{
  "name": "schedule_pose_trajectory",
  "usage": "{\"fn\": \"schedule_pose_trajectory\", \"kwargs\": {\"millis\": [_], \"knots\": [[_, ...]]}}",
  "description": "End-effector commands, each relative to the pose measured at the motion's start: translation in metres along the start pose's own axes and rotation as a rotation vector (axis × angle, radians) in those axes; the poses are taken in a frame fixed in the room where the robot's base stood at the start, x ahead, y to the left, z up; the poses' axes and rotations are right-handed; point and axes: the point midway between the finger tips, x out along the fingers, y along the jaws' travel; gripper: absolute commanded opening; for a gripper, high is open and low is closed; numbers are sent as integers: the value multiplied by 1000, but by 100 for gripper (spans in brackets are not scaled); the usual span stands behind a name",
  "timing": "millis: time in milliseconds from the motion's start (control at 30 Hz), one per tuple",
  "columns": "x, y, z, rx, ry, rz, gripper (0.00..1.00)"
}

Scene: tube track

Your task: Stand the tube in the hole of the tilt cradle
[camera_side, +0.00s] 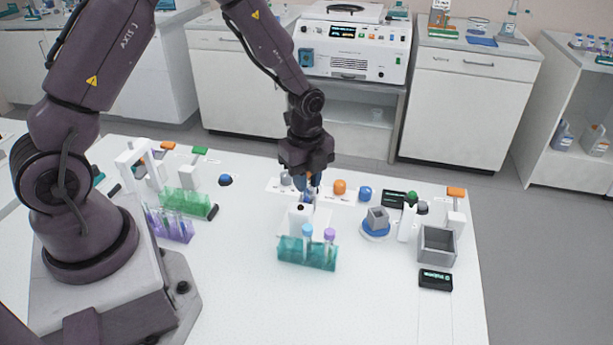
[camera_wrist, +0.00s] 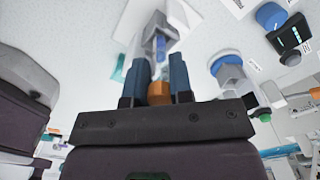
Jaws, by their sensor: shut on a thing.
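My gripper (camera_side: 311,188) points down over the middle of the table. In the wrist view its two blue fingers (camera_wrist: 160,78) are shut on a tube. An orange part, perhaps its cap, shows between the fingers, and a blue length of the tube (camera_wrist: 160,47) shows beyond them. The tube is over or in a white stand (camera_side: 299,218); I cannot tell whether it touches. A grey block with an opening (camera_side: 377,215) sits on a blue round base to the right; it looks like the tilt cradle. It also shows in the wrist view (camera_wrist: 229,72), apart from my gripper.
A teal rack (camera_side: 307,254) with capped tubes stands in front of my gripper. Green (camera_side: 187,200) and purple (camera_side: 170,225) racks stand left. A grey open box (camera_side: 437,246) and a black display (camera_side: 435,280) are at right. The front of the table is clear.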

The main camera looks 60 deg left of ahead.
Motion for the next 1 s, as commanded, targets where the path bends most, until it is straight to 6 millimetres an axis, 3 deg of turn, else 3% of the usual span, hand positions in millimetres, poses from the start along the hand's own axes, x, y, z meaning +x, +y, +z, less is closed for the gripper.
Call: {"fn": "schedule_pose_trajectory", "kwargs": {"millis": [633,667,767,1000], "knots": [[11,0,0,-1,0,0,8],[11,0,0,-1,0,0,28],[11,0,0,-1,0,0,50],[11,0,0,0,0,0,50]]}}
